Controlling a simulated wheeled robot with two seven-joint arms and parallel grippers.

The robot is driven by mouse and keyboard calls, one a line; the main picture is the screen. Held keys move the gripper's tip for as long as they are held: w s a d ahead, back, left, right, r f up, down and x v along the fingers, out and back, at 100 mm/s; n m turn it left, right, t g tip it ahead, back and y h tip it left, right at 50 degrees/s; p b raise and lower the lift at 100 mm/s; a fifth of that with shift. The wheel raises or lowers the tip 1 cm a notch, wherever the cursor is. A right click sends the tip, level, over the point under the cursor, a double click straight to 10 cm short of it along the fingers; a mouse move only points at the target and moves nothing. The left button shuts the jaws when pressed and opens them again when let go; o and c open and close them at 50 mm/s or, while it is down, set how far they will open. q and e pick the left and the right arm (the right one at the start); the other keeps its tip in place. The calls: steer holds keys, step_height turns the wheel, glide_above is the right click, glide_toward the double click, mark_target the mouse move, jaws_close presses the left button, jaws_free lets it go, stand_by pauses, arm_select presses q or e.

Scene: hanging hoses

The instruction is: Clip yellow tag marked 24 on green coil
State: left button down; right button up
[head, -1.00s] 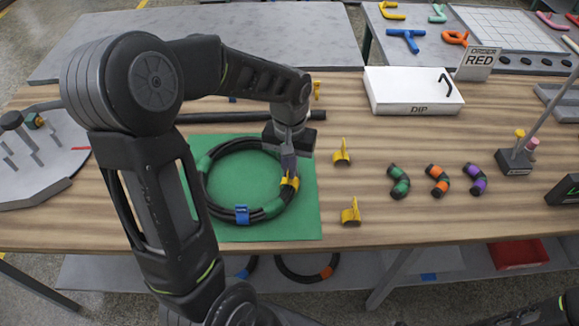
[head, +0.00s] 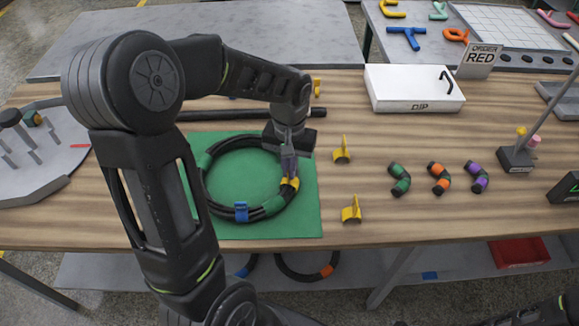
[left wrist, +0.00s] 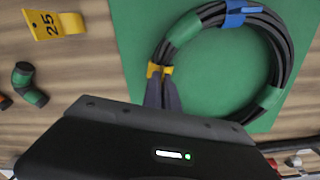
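The coil (head: 213,197) is a ring of black hose with green bands, lying flat on a green mat; it also shows in the left wrist view (left wrist: 289,58). A yellow tag (head: 289,184) sits on the coil's right side; its number is not readable. In the left wrist view the yellow tag (left wrist: 158,70) spans the hose at my fingertips. My left gripper (head: 289,174) points down onto this tag, its fingers close together with the tag's upper part between them. My right gripper is not in view.
Two yellow tags (head: 342,150) (head: 352,210) stand right of the mat; the nearer reads 25 in the left wrist view (left wrist: 47,25). Several short banded hose pieces (head: 439,179) lie further right. A white DIP box (head: 414,92) stands behind. A black bar (head: 225,116) lies behind the coil.

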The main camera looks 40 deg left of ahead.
arm_select(q)
steer(key=c, duration=1.6)
jaws_free()
step_height(320, 180, up, 8)
steer(key=shift+f, duration=0.15)
